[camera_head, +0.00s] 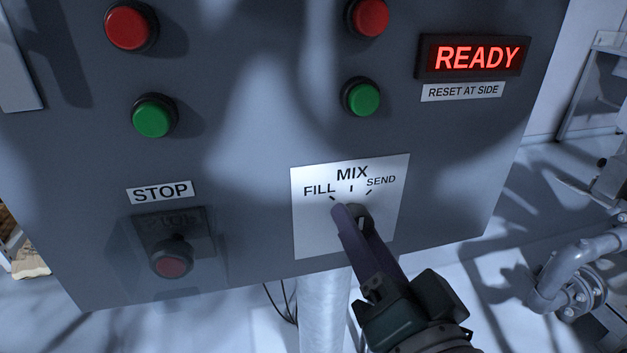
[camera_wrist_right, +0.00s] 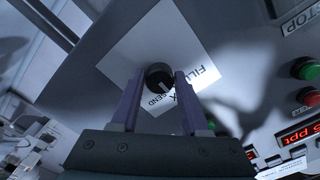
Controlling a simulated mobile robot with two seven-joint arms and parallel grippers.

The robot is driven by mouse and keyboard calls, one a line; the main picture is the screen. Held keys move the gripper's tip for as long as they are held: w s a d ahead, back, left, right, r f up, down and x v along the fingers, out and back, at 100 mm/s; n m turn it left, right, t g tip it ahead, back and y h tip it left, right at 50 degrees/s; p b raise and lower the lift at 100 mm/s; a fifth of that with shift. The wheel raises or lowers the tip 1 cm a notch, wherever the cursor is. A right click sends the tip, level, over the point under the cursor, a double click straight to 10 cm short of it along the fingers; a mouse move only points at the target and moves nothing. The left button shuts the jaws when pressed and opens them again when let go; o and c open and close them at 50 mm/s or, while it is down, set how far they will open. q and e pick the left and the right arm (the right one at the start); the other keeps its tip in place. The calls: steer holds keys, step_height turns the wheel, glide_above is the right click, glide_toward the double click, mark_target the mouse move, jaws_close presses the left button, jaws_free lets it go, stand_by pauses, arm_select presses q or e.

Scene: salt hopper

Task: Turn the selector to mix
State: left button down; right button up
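The selector is a round black knob (camera_wrist_right: 158,76) on a white label plate (camera_head: 310,235) marked FILL, MIX and SEND. In the head view, the knob is mostly hidden behind my fingers. My right gripper (camera_head: 352,210) reaches up from below to the plate. In the right wrist view, its two purple fingers stand apart, one on each side of the knob, with what looks like a small gap; contact is unclear. A light line on the knob faces the lettering, but I cannot tell which mark it points at. My left gripper is not in view.
The grey panel (camera_head: 250,100) also carries red and green buttons, a STOP label (camera_head: 159,192) above a covered red button (camera_head: 172,262), and a display (camera_head: 474,57) reading READY. Grey pipes (camera_head: 580,260) stand at the right. A pale post (camera_head: 324,310) is below the panel.

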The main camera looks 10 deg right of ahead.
steer(key=o, duration=0.4)
steer(key=shift+s, duration=0.1)
steer(key=s, duration=0.9)
steer(key=shift+s+d, duration=0.15)
steer(key=shift+s, duration=0.25)
